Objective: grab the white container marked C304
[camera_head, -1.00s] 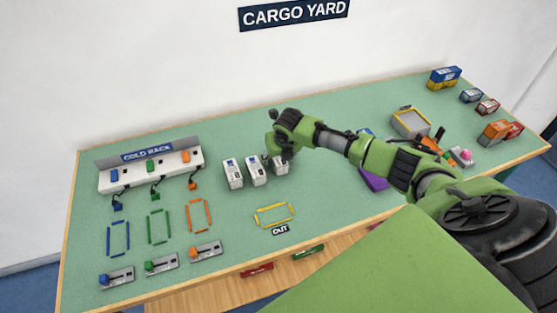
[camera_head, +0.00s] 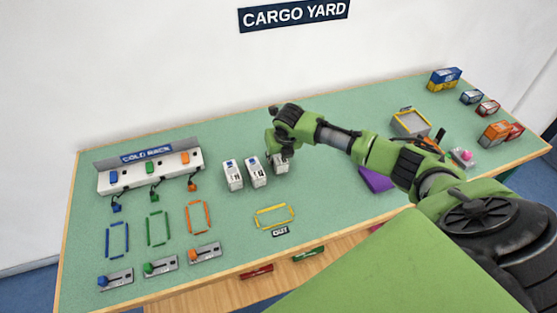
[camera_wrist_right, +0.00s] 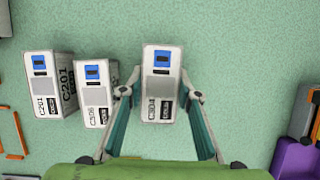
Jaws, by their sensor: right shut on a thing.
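The white container marked C304 (camera_wrist_right: 162,82) stands on the green table in the right wrist view, with a blue patch on its top. My right gripper (camera_wrist_right: 160,100) is shut on it, one finger on each side. In the head view my right gripper (camera_head: 279,152) is over the container (camera_head: 280,167), which is partly hidden by the gripper. Two like white containers stand to its left, C306 (camera_wrist_right: 95,95) and C201 (camera_wrist_right: 50,85). My left gripper is not in view.
The C306 container is close beside my gripper's left finger. A yellow outlined OUT area (camera_head: 274,216) lies in front. The cold rack (camera_head: 150,172) stands at the left. A purple thing (camera_head: 376,181) lies to the right of the gripper.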

